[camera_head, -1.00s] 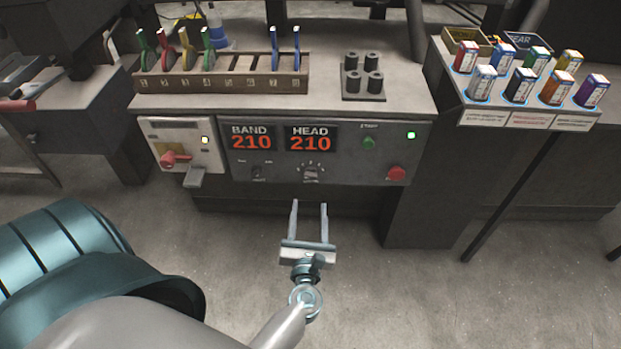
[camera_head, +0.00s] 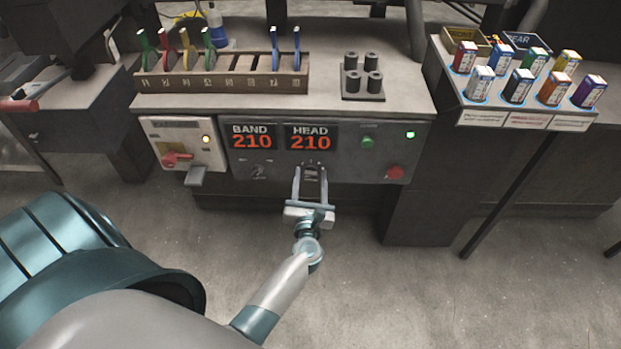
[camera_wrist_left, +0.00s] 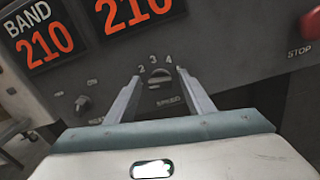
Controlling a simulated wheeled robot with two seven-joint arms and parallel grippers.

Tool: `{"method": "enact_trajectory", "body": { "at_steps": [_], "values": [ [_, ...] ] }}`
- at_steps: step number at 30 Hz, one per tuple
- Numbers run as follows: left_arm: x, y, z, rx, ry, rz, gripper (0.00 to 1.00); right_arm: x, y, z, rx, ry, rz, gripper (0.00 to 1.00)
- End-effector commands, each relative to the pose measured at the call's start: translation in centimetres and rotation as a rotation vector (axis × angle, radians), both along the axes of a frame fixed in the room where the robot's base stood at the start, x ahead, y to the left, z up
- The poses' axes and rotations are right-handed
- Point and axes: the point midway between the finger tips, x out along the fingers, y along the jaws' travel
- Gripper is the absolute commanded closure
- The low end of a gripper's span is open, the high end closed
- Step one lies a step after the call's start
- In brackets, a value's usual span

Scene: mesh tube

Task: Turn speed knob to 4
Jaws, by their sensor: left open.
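The speed knob (camera_head: 311,174) is a small dark knob on the grey control panel (camera_head: 345,168), below the HEAD display. In the left wrist view the speed knob (camera_wrist_left: 160,74) sits under the marks 2, 3 and 4, above the SPEED label. Its exact setting is too small to tell. My left gripper (camera_head: 311,168) is open, with one finger on each side of the knob in the picture. In the left wrist view the left gripper (camera_wrist_left: 158,75) shows gaps between both fingers and the knob. I cannot tell how deep the fingertips reach. My right gripper is not in view.
A small black selector (camera_head: 259,172) is left of the knob. A red stop button (camera_head: 395,173) and a green button (camera_head: 367,143) are to the right. The BAND display (camera_head: 252,137) and HEAD display (camera_head: 311,137) both read 210. The floor in front is clear.

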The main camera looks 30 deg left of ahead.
Motion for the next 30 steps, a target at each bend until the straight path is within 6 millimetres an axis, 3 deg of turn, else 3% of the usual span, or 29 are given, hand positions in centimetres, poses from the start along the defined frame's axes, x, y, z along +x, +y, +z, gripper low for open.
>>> {"method": "enact_trajectory", "body": {
  "at_steps": [2,3,8,20,30],
  "values": [
    [0.0,0.0,0.0,0.0,0.0,0.0,0.52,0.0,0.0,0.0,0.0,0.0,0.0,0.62],
    [0.0,0.0,0.0,0.0,0.0,0.0,0.56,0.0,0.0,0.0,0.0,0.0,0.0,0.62],
    [0.0,0.0,0.0,0.0,0.0,0.0,0.93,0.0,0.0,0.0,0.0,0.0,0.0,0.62],
    [0.0,-0.1,0.1,0.032,0.02,0.0,0.93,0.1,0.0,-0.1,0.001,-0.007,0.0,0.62],
    [0.0,-0.2,0.2,0.187,0.116,-0.001,0.93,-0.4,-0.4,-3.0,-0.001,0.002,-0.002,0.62]
  ]
}}
